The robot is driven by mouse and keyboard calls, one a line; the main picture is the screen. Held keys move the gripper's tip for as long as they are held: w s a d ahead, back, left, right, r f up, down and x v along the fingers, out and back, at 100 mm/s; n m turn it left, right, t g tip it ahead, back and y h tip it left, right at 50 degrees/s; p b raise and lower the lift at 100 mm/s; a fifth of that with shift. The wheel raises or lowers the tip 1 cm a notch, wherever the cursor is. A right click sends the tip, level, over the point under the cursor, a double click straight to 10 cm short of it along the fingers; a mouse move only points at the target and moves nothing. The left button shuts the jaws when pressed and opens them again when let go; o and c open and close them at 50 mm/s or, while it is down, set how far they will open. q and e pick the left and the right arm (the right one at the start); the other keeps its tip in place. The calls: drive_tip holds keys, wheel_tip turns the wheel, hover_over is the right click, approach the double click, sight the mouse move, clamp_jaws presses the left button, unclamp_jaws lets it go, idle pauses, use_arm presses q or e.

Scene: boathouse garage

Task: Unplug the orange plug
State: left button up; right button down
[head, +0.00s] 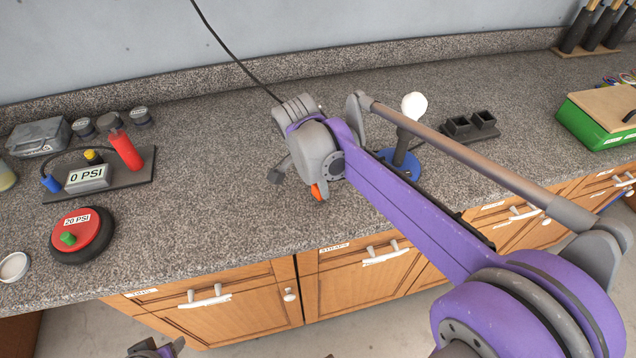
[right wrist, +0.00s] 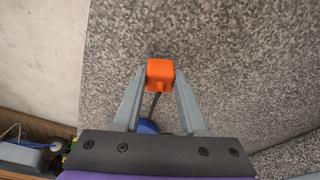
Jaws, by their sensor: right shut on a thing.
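The orange plug (right wrist: 160,76) sits between the fingertips of my right gripper (right wrist: 159,82) in the right wrist view. The fingers are shut on its two sides. In the head view, a bit of orange (head: 320,191) shows below my right wrist, over the counter; my wrist hides the fingers. Part of my left gripper (head: 155,348) shows at the bottom edge.
A lamp with a white bulb (head: 414,105) stands behind my right forearm. A dark two-cup holder (head: 470,126) and a green box (head: 598,124) are to the right. A pressure gauge stand (head: 88,178) and a red-topped disc (head: 82,232) are left. A black cable (head: 235,55) hangs down behind my wrist.

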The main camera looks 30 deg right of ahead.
drive_tip(key=shift+f+b, duration=0.45)
drive_tip(key=shift+f, duration=0.3)
idle(0.3)
drive_tip(key=shift+c, duration=1.9)
unclamp_jaws()
drive_tip(key=p+v, duration=0.1)
drive_tip(key=v, duration=0.9)
drive_tip(key=shift+r, duration=0.4)
drive_tip(key=shift+c, duration=0.2)
clamp_jaws()
